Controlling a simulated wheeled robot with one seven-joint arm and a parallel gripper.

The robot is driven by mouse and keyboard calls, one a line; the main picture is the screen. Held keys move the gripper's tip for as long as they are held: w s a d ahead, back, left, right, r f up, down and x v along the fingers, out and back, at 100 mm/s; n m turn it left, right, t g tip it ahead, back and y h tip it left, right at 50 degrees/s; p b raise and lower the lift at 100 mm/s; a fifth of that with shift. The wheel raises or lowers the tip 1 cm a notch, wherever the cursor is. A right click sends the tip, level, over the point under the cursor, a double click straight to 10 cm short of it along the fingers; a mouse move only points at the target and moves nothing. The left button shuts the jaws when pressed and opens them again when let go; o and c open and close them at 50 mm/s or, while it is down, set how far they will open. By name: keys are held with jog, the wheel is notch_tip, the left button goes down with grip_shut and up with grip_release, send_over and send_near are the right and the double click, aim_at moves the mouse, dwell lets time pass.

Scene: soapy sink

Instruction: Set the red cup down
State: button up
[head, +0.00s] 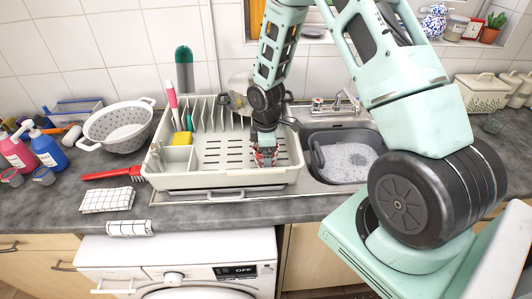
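My gripper (264,157) points down inside the right part of the pale dish rack (225,183), close to its slotted floor. Small red patches show at and between the fingertips. They may be part of the red cup, but they are too small and too covered by the gripper for me to tell its shape or whether it touches the rack floor. I cannot make out whether the fingers are open or shut.
The rack's left side holds a pink-handled brush (172,96) and a yellow sponge (183,138). A soapy basin (347,162) lies right of the rack. The rack floor's middle is clear.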

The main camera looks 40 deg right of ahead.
jog(key=shift+r, duration=0.1)
notch_tip(320, 180, up, 12)
jog(key=b, duration=0.3)
jog(key=s+a+r+m, duration=0.1)
jog(key=s+a+r, duration=0.3)
jog(key=a, duration=0.5)
jog(key=s+a+r, duration=0.2)
jog(key=s+a, duration=0.5)
jog(key=a, duration=0.2)
jog(key=s+a+m, duration=0.1)
jog(key=s+a, duration=0.2)
jog(key=s, duration=0.3)
jog(key=s+a+r+m, duration=0.1)
jog(key=s+a, duration=0.2)
jog(key=s, duration=0.4)
jog(key=shift+a+r+y, duration=0.25)
jog(key=shift+a+y, duration=0.05)
jog(key=shift+s, duration=0.1)
notch_tip(320, 180, down, 7)
jog(key=b, duration=0.6)
jog(key=shift+r, duration=0.1)
